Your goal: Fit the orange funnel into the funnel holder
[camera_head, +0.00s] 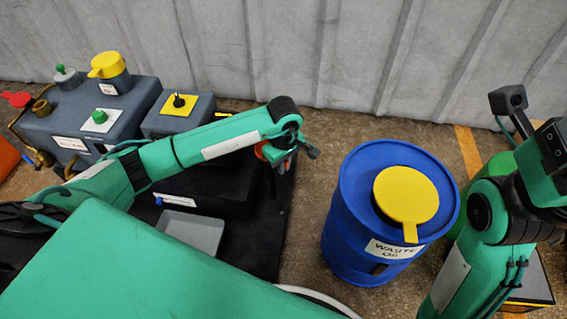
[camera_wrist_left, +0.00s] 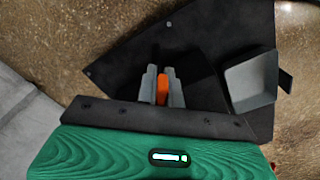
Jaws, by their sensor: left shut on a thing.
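My left gripper (camera_head: 283,160) reaches in over the black mat's right part. It is shut on an orange thing (camera_wrist_left: 162,88), likely the orange funnel, which shows between the two grey fingers in the left wrist view (camera_wrist_left: 162,84). In the head view only a small orange patch (camera_head: 262,152) of it shows beside the wrist; the arm hides the rest. I cannot pick out the funnel holder for certain in either view. My right arm (camera_head: 470,250) stands at the right edge, and its fingers cannot be made out.
A blue waste oil drum (camera_head: 340,225) with a yellow lid (camera_head: 406,194) stands right of the left gripper. A grey tray (camera_head: 192,232) lies on the black mat (camera_head: 262,250) and shows in the wrist view (camera_wrist_left: 252,82). Grey machine boxes (camera_head: 120,105) stand back left.

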